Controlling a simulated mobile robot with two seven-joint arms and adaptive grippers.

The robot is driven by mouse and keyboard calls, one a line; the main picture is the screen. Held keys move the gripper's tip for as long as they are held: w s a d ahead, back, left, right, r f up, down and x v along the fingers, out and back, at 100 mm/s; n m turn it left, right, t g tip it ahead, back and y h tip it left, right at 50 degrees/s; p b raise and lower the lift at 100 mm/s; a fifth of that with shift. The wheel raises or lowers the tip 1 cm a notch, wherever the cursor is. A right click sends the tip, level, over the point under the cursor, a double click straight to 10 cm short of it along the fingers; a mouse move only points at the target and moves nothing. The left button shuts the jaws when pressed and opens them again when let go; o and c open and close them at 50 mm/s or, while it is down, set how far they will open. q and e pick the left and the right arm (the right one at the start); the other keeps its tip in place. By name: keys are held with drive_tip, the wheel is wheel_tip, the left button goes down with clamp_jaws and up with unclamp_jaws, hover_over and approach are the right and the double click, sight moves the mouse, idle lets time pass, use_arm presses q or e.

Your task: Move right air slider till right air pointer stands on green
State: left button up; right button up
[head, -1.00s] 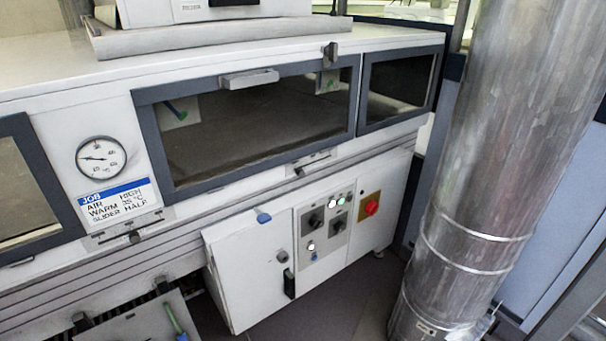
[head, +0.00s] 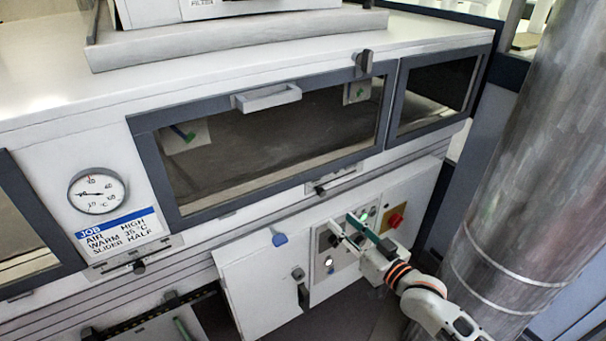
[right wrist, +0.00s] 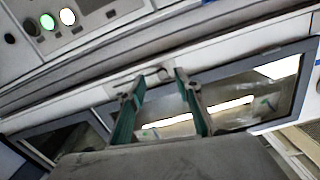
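The right air slider is a dark knob (head: 320,189) on a pale slotted strip below the right part of the long window. It shows in the right wrist view (right wrist: 164,74) between and beyond the fingertips. The right air pointer plate (head: 357,92) is small and pale behind the glass at the window's upper right; green shows on it, but the pointer is too small to read. My right gripper (head: 343,222) is open and empty, in front of the control panel and below the slider in the head view. Its two green fingers (right wrist: 160,77) are apart in the right wrist view. My left gripper is not in view.
A second slider knob (head: 138,266) sits below the job card (head: 122,233) and dial gauge (head: 97,191). The window handle (head: 268,97) sticks out above. The control panel (head: 345,245) has lit lamps and a red knob (head: 396,219). A metal duct (head: 510,190) stands close on the right.

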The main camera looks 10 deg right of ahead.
sight(324, 194)
drive_tip(key=w+a, duration=0.1)
drive_tip(key=w, duration=0.2)
drive_tip(key=w+a+r, duration=0.1)
drive_tip(key=w, duration=0.1)
drive_tip(key=w+r, duration=0.1)
drive_tip(key=w, duration=0.2)
drive_tip(key=shift+w+a+r, duration=0.25)
drive_tip(key=shift+w+a, duration=0.05)
drive_tip(key=shift+a, duration=0.1)
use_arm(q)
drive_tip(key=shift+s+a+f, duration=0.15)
use_arm(e)
drive_tip(key=shift+w+a, duration=0.15)
drive_tip(key=shift+w, duration=0.3)
clamp_jaws()
